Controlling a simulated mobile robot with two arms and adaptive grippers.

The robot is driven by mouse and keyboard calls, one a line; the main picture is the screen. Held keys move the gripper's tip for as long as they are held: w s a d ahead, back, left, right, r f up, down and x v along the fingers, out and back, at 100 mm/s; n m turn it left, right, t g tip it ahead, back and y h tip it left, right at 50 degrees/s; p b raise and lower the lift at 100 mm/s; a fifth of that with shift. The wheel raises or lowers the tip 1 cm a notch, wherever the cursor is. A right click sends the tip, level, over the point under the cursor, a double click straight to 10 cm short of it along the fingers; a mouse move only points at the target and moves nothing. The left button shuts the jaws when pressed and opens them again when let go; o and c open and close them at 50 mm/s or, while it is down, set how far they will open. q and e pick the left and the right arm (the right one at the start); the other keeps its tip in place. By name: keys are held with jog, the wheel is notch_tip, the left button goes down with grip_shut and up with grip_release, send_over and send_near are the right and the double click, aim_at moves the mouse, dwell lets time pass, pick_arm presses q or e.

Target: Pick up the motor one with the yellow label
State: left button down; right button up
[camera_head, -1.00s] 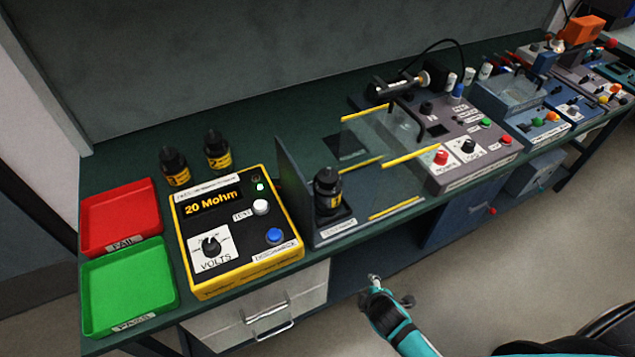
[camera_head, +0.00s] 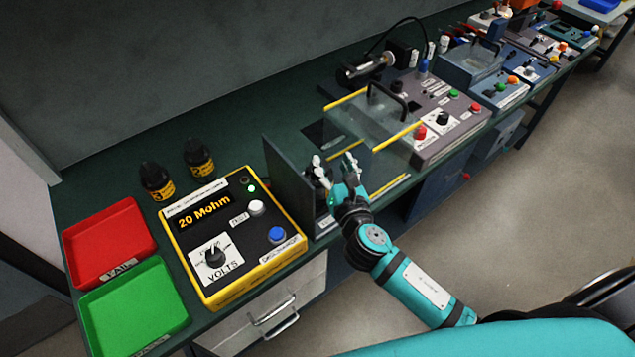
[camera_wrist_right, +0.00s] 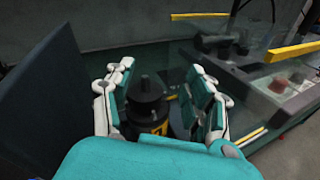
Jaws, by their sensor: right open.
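A black motor with a yellow label (camera_wrist_right: 148,108) stands upright in the test fixture, seen in the right wrist view. In the head view my right gripper mostly hides it. My right gripper (camera_head: 336,168) is open at the fixture. In the right wrist view its fingers (camera_wrist_right: 162,85) are on either side of the motor, with visible gaps. Whether any part touches it I cannot tell. Two more black motors with yellow labels, one on the left (camera_head: 157,182) and one on the right (camera_head: 199,158), stand on the bench behind the yellow tester. My left gripper is not in view.
The fixture's dark side wall (camera_head: 290,185) stands left of my gripper; a clear guard with yellow edges (camera_head: 375,118) is to the right. The yellow tester (camera_head: 238,235) reads 20 Mohm. Red (camera_head: 110,240) and green (camera_head: 135,308) trays are empty. Control boxes (camera_head: 445,115) stand farther right.

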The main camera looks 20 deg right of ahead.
jog(key=a+r+n, duration=0.1)
jog(key=n, duration=0.1)
jog(key=w+a+r+n+t, duration=0.1)
jog(key=n, duration=0.1)
jog(key=shift+y, duration=0.4)
notch_tip(320, 180, down, 7)
jog(key=b, duration=0.3)
jog(key=shift+d+b, duration=0.15)
jog(key=shift+b, duration=0.25)
jog(key=shift+w+r+p, duration=0.15)
jog(key=shift+w+p, duration=0.2)
jog(key=shift+w, duration=3.45)
jog(key=shift+s, duration=0.15)
jog(key=c, duration=0.3)
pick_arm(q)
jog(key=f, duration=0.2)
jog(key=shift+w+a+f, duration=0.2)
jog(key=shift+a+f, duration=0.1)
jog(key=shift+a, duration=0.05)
pick_arm(e)
grip_shut()
jog(key=shift+f, duration=0.2)
